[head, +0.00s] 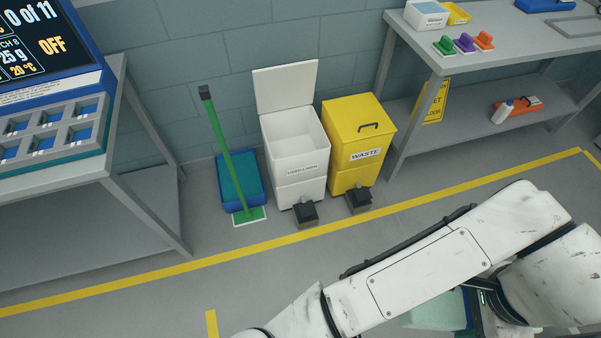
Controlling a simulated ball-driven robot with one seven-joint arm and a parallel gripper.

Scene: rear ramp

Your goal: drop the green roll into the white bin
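The white bin (296,165) stands against the wall in the middle of the head view, with its lid (286,88) raised and its label reading "USED LINEN". I see no contents in the visible part of its inside. A pale green roll (432,314) shows in part at the bottom right, under my white arm and close to its end. A dark part of my gripper (490,312) shows right of the roll, with a blue piece between them. My arm hides the fingertips and most of the roll, so their grip cannot be seen.
A shut yellow waste bin (357,150) stands right of the white bin, and black pedals stick out in front of both. The floor in front, crossed by a yellow line (250,250), is clear.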

